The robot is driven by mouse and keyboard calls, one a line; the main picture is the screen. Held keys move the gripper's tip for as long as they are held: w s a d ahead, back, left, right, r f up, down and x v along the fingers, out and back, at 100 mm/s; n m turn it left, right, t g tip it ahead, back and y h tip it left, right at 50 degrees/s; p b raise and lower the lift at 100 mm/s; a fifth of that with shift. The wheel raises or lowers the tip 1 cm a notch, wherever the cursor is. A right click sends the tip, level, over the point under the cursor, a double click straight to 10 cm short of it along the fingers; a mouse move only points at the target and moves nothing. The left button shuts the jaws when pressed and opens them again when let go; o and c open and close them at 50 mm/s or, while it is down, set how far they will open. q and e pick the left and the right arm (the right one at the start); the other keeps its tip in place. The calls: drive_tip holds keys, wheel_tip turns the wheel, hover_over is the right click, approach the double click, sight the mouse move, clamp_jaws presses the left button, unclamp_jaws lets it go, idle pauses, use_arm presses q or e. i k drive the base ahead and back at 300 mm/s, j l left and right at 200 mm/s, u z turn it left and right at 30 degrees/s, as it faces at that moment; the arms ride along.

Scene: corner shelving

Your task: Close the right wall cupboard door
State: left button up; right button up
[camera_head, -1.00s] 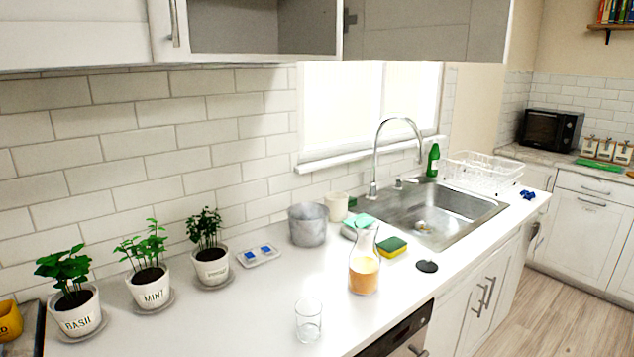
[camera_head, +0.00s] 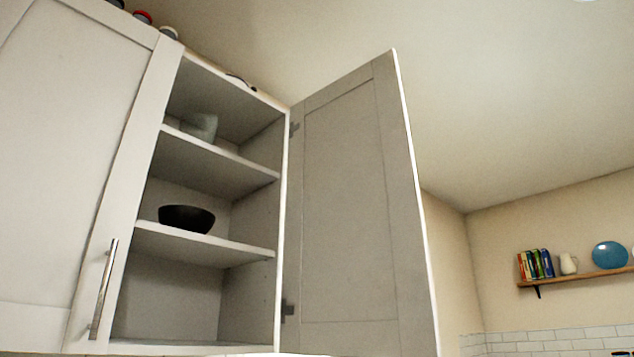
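The right wall cupboard door (camera_head: 345,205) stands wide open, swung out to the right on hinges at the cupboard's right side, with its inner face toward me. The open wall cupboard (camera_head: 205,245) shows its shelves. A black bowl (camera_head: 187,219) sits on a lower shelf, and a grey cup-like vessel (camera_head: 200,126) stands on a higher one. The neighbouring left door (camera_head: 65,150) is shut and has a vertical metal handle (camera_head: 104,290). The open door's outer face and handle are hidden. Neither of my grippers is in view.
A wall shelf (camera_head: 575,277) at the far right holds books (camera_head: 535,264), a pitcher (camera_head: 568,264) and a blue plate (camera_head: 609,255). Small items lie on top of the cupboard. The space right of the open door looks clear.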

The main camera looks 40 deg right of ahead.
sight(357, 279)
drive_tip(key=l+u, duration=0.2)
drive_tip(key=l, duration=0.35)
drive_tip(key=l+u, duration=0.2)
drive_tip(key=l, duration=0.4)
drive_tip(key=k+l+u, duration=0.2)
drive_tip(key=l, duration=0.35)
drive_tip(key=i, duration=0.05)
